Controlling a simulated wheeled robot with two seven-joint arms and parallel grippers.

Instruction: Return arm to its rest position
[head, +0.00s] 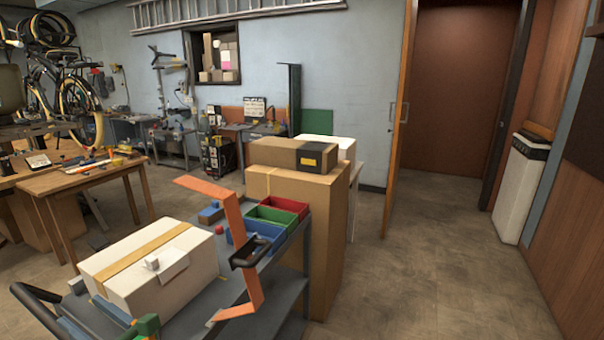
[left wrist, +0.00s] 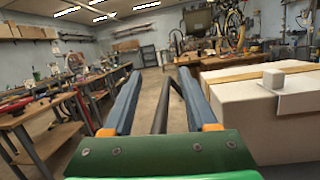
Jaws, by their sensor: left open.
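My left gripper (head: 92,318) is at the bottom left of the head view, low beside the white box on the cart. In the left wrist view its two blue fingers (left wrist: 152,98) are spread apart, with orange pieces at their bases and a green body behind. A black bar, the cart handle (head: 36,308), shows between the fingers in the left wrist view (left wrist: 160,106). I cannot tell whether it touches them. No held object shows. My right gripper is not in view.
The grey cart (head: 205,298) carries a white taped box (head: 150,262), an orange bent strip (head: 236,222), and red, green and blue bins (head: 272,217). Tall cardboard boxes (head: 330,225) stand behind it. A wooden workbench (head: 85,178) is at left.

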